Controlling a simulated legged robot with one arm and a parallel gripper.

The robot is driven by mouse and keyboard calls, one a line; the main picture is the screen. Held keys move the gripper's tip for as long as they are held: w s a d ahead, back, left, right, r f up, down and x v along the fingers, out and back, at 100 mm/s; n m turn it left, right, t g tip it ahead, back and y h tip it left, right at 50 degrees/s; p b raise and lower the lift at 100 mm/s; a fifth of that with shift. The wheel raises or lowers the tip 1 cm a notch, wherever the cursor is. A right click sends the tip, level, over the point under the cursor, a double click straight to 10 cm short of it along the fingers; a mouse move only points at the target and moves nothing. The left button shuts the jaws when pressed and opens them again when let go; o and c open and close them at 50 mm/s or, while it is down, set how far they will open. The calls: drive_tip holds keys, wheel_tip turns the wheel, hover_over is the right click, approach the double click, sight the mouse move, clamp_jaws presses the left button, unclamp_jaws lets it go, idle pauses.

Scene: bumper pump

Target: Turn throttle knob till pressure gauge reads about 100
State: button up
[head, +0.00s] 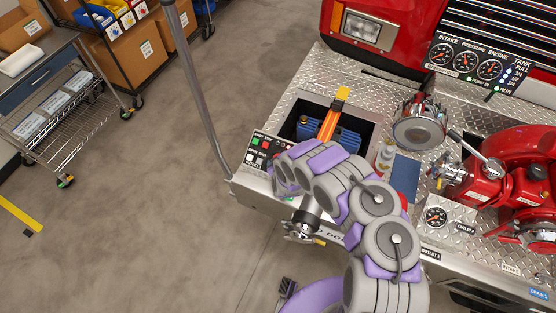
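The pressure gauge (466,60) is the middle of three round dials on the black panel at the upper right. Its needle is too small to read. A small black control panel (262,150) with red, green and white buttons sits at the left end of the bumper deck. My grey and purple arm (372,205) reaches up from the bottom and bends left, its far end beside this panel and covering its right part. I cannot make out the throttle knob; it may be hidden behind my arm. My gripper's fingers cannot be made out.
Red pump valves (470,185) crowd the right. A grey post (205,95) rises at the deck's left corner.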

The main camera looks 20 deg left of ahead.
drive_tip(key=shift+d+r, duration=0.1)
drive_tip(key=shift+r, duration=0.05)
drive_tip(key=p+v, duration=0.2)
drive_tip(key=v, duration=1.5)
drive_tip(key=shift+p, duration=0.3)
drive_tip(key=shift+s, duration=0.1)
drive_tip(key=w+d+r+m+h+b, duration=0.45)
drive_tip(key=w+d, duration=0.25)
drive_tip(key=d, duration=0.4)
drive_tip(key=s+d+r+m+g+h+b, duration=0.1)
drive_tip(key=d+r+m+g+h+b, duration=0.15)
drive_tip(key=d, duration=0.35)
drive_tip(key=s+d+r+m+g+h+b, duration=0.1)
drive_tip(key=s+d+r+b, duration=0.15)
drive_tip(key=d, duration=0.25)
drive_tip(key=s+d+r+m+g+y+b, duration=0.1)
drive_tip(key=s+d+r+g+b, duration=0.1)
drive_tip(key=s, duration=0.9)
drive_tip(key=s+d+r+m+g+y+b, duration=0.1)
drive_tip(key=s+d+r+g+b, duration=0.2)
drive_tip(key=s+b, duration=0.3)
drive_tip(key=s+d+r+g+y+b, duration=0.1)
drive_tip(key=s+d+r+g+b, duration=0.1)
drive_tip(key=s, duration=1.3)
wheel_tip(320, 180, up, 3)
drive_tip(key=shift+s+d+f+m+g+b, duration=0.2)
drive_tip(key=shift+s+m+g+b, duration=0.2)
drive_tip(key=shift+b, duration=0.5)
